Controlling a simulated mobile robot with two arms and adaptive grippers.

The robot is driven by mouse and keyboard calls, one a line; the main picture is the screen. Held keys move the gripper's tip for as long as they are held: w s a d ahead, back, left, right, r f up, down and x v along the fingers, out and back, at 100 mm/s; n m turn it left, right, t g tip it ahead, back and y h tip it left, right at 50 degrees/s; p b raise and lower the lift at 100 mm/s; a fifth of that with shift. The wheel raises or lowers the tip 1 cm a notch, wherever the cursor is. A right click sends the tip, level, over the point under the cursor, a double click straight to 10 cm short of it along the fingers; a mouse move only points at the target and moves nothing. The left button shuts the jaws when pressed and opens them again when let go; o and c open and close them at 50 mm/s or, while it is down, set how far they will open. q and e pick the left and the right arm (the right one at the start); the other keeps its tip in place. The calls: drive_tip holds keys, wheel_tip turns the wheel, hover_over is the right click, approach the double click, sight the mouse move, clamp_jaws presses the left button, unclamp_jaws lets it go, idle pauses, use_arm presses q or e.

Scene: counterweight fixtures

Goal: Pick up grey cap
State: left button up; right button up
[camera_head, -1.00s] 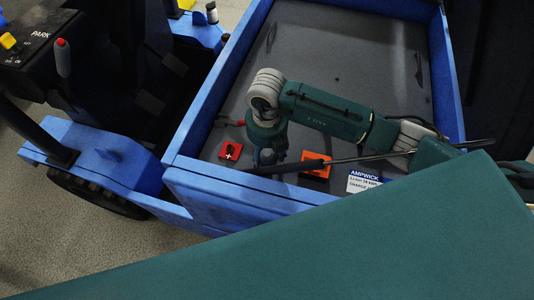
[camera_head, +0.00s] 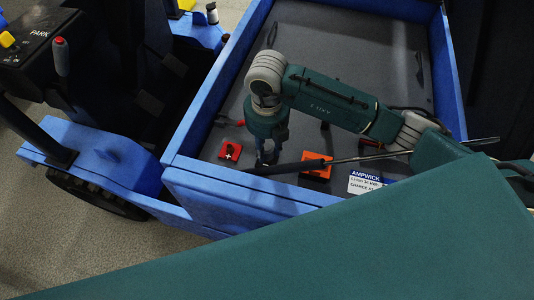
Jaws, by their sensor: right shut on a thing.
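My right gripper (camera_head: 268,153) points down inside the front part of the blue-walled bed, between a red square piece with a plus sign (camera_head: 231,150) and an orange square piece (camera_head: 316,166). Its fingers are shut on a small grey thing, the grey cap, which is mostly hidden by the fingers and is hard to make out. Just in front of the fingertips lies a dark bar. I cannot tell whether the cap is clear of the surface below. My left gripper is not in view.
The dark bar (camera_head: 300,167) crosses the front of the bed, close to my fingers. The blue front wall (camera_head: 235,198) and side walls enclose the bed. An AMPWICK label (camera_head: 364,182) is at the right. The bed's grey floor (camera_head: 335,42) is mostly free at the back.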

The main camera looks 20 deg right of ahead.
sight(267, 146)
wheel_tip(267, 146, up, 7)
drive_tip(key=shift+w+r+b, duration=0.15)
drive_tip(key=shift+b, duration=0.7)
wheel_tip(267, 146, up, 9)
